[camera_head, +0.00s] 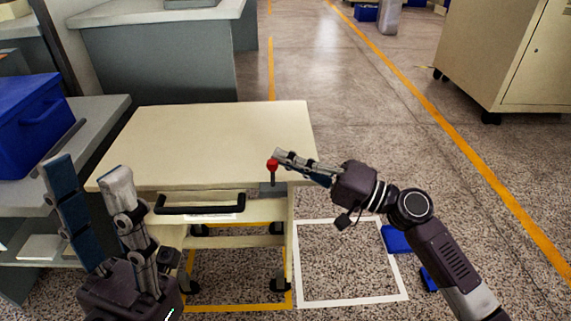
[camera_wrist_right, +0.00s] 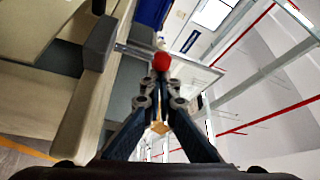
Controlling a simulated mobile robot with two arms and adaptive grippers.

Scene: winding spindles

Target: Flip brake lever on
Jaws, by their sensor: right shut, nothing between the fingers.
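The brake lever is a red knob (camera_head: 272,165) on a short grey stem at the front right corner of the cream cart (camera_head: 225,130). The stem stands upright. My right gripper (camera_head: 279,154) is shut and empty, with its fingertips right at the knob, on its right side. In the right wrist view the red knob (camera_wrist_right: 161,61) shows just beyond the closed fingertips (camera_wrist_right: 160,82). I cannot tell whether they touch it. My left gripper (camera_head: 88,172) is open and empty, with its fingers apart, in front of the cart's left side.
A black handle (camera_head: 200,204) runs along the cart's front. A blue bin (camera_head: 30,115) sits on a grey bench at the left. A white floor square (camera_head: 350,303) and blue pieces (camera_head: 397,239) lie right of the cart. The cart top is bare.

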